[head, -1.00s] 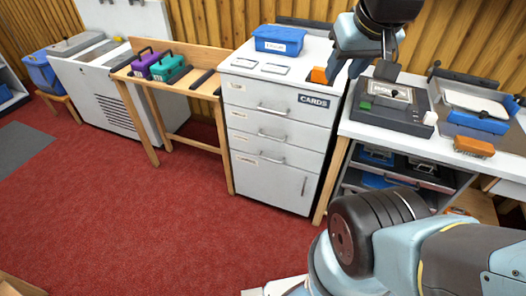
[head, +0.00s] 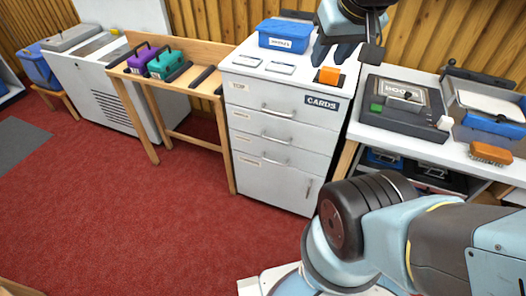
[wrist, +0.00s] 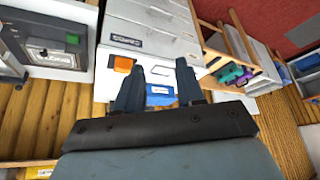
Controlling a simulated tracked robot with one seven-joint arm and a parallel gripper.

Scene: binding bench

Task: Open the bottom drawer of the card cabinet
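The card cabinet (head: 265,185) is white and stands in the middle of the head view, with a CARDS plate at its upper right. Its stacked drawers show horizontal handles: an upper one (head: 279,112), a middle one (head: 275,139) and a lower one (head: 276,162). All the fronts look closed. Below them is a panel with a vertical handle (head: 308,188). My gripper (head: 343,48) is above the cabinet's top at its right rear. In the wrist view my gripper (wrist: 160,66) has its two fingers apart with nothing between them, and the cabinet appears inverted beyond.
On the cabinet top are a blue box (head: 286,35), an orange block (head: 328,75) and flat cards. A bench (head: 455,155) with a dark device (head: 400,105) and a brush (head: 490,153) stands at right. A wooden table (head: 190,85) stands at left. Red carpet (head: 150,220) in front is clear.

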